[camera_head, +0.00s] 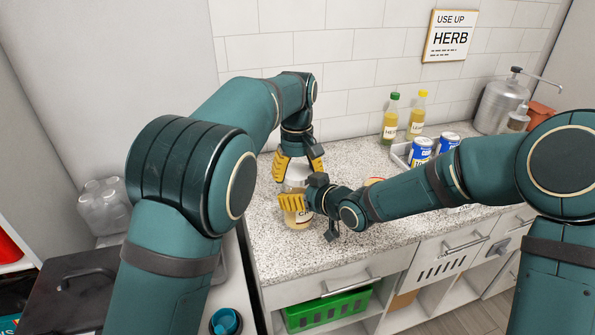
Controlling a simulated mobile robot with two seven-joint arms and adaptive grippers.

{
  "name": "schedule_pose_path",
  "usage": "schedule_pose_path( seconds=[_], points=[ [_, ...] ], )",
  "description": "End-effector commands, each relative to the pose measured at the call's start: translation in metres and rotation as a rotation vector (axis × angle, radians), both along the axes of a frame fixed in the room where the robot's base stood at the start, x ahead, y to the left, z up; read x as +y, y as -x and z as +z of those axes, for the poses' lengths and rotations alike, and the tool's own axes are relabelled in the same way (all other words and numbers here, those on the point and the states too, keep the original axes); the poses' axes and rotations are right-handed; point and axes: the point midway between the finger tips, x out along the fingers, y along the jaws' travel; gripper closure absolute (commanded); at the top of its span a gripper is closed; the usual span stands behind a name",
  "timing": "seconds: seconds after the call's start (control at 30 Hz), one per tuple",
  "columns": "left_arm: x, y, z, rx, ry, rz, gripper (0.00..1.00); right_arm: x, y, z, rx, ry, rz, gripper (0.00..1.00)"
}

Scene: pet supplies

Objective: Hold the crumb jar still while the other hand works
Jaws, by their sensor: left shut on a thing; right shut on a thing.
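The crumb jar (298,223) stands upright near the front edge of the speckled counter. It is pale, with a beige lower part, and most of its middle is hidden by my grippers. My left gripper (298,175) comes down from above, its yellow fingers around the jar's top; whether it grips a lid or the jar's upper wall I cannot tell. My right gripper (293,203) reaches in from the right, below the left one, and is shut on the jar's body. The two grippers are very close together.
A tray (400,155) with blue cans (421,151) stands right of the jar. Two bottles (390,118) stand by the wall. A metal pump canister (499,102) is at the back right. An orange-rimmed thing (375,181) is partly hidden behind my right arm. The counter left of the jar is bare.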

Motion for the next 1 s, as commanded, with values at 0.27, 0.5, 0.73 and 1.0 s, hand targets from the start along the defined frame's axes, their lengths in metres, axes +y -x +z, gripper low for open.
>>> schedule_pose_path(
  seconds=[0.27, 0.5, 0.73, 1.0],
  points=[
    [0.000, 0.000, 0.000, -0.004, 0.007, -0.259, 0.73, 0.000, 0.000, 0.000, -0.001, 0.001, 0.000, 1.00],
    [0.000, 0.000, 0.000, -0.004, 0.006, -0.271, 0.73, 0.000, 0.000, 0.000, -0.001, 0.001, 0.000, 1.00],
    [0.000, 0.000, 0.000, -0.004, 0.006, -0.269, 0.00, 0.000, 0.000, 0.000, -0.001, 0.001, 0.000, 1.00],
    [0.000, -0.001, 0.013, -0.006, 0.007, -0.269, 0.00, 0.000, 0.000, 0.000, -0.001, 0.001, 0.000, 1.00]
  ],
)
